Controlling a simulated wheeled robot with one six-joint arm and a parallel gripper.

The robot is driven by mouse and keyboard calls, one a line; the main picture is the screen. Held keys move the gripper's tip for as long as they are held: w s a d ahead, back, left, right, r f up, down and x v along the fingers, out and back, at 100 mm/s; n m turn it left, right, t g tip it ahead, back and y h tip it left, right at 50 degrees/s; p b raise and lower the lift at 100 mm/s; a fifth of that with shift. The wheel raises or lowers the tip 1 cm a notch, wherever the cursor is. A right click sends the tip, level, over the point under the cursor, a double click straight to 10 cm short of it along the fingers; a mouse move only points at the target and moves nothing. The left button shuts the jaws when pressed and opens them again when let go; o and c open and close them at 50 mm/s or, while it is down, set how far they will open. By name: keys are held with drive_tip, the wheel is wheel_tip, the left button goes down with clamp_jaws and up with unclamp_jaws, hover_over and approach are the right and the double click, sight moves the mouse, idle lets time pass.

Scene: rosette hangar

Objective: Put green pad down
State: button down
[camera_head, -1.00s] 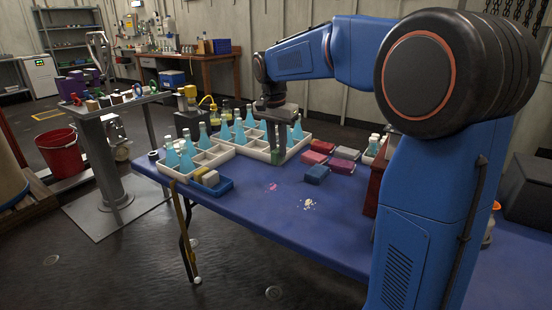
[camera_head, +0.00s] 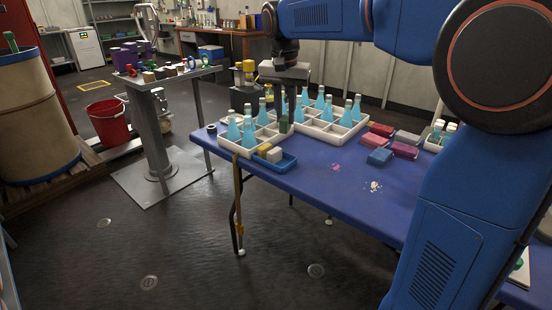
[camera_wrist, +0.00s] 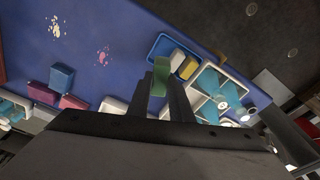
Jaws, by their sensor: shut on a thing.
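My gripper (camera_head: 285,108) is shut on a green pad (camera_head: 284,125) and holds it upright above the bottle crates. In the wrist view, the green pad (camera_wrist: 161,76) stands out between my gripper's fingers (camera_wrist: 167,92). A blue tray (camera_head: 272,169) lies at the table's near left edge with a yellow pad (camera_head: 264,149) and a whitish pad (camera_head: 274,155) in it. The blue tray (camera_wrist: 156,47) also shows in the wrist view, just beyond the green pad. The exact height of the held pad is hard to tell.
A white crate (camera_head: 238,149) with blue bottles is behind the tray; another white crate (camera_head: 327,136) is to its right. A blue pad (camera_head: 379,157) and several red and grey pads lie farther right. Pink stain (camera_head: 336,167) and pale crumbs (camera_head: 374,186) mark otherwise open blue table.

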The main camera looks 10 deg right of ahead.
drive_tip(key=shift+f, duration=4.65)
drive_tip(key=shift+f, duration=0.6)
drive_tip(key=c, duration=1.6)
unclamp_jaws()
drive_tip(key=shift+r, duration=0.15)
